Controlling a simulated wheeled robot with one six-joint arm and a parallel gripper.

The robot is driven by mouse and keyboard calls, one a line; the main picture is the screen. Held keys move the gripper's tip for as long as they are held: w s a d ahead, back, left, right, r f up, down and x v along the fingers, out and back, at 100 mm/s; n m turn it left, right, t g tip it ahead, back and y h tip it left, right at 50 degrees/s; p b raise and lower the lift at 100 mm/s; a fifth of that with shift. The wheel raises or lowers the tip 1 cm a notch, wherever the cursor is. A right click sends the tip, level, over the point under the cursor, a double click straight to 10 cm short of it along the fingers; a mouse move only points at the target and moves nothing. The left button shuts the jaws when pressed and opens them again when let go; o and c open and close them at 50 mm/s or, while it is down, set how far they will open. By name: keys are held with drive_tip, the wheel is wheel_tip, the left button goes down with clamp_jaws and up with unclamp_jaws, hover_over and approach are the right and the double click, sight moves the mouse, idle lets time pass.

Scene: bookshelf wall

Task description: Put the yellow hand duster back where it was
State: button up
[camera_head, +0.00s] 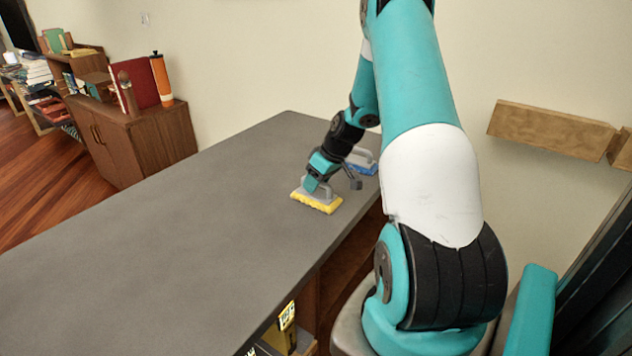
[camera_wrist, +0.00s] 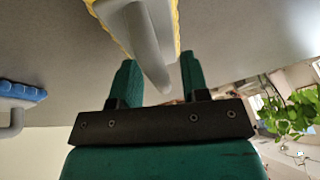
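The yellow hand duster (camera_head: 318,203) lies on the grey table top, yellow pad down and grey handle up, near the table's right edge. My gripper (camera_head: 314,184) is right at its handle, coming from above and behind. In the wrist view my gripper (camera_wrist: 158,62) has its two green fingers apart, with the grey handle (camera_wrist: 148,45) of the duster (camera_wrist: 106,28) reaching between them. A gap shows beside the handle, so the fingers do not look closed on it. The arm hides part of the handle in the head view.
A blue duster (camera_head: 368,169) with a grey handle lies just behind, near the wall; it also shows in the wrist view (camera_wrist: 22,92). The grey table (camera_head: 150,240) is otherwise bare. A wooden cabinet (camera_head: 150,140) with an orange bottle (camera_head: 161,80) stands beyond it. A wall shelf (camera_head: 550,128) is at right.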

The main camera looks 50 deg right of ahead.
drive_tip(key=shift+r, duration=0.1)
drive_tip(key=b+v, duration=0.2)
drive_tip(key=v, duration=1)
drive_tip(key=w+a+r+n+g+y, duration=0.1)
drive_tip(key=a+r+n, duration=0.15)
drive_tip(key=a, duration=0.95)
drive_tip(key=w+a+r+n+g, duration=0.1)
drive_tip(key=a+r, duration=0.3)
drive_tip(key=a, duration=0.7)
drive_tip(key=s+a+r+n+g, duration=0.2)
drive_tip(key=s+a+n, duration=0.1)
drive_tip(key=s+a, duration=1.5)
drive_tip(key=a, duration=0.3)
drive_tip(key=shift+y, duration=0.4)
drive_tip(key=shift+s+a, duration=0.1)
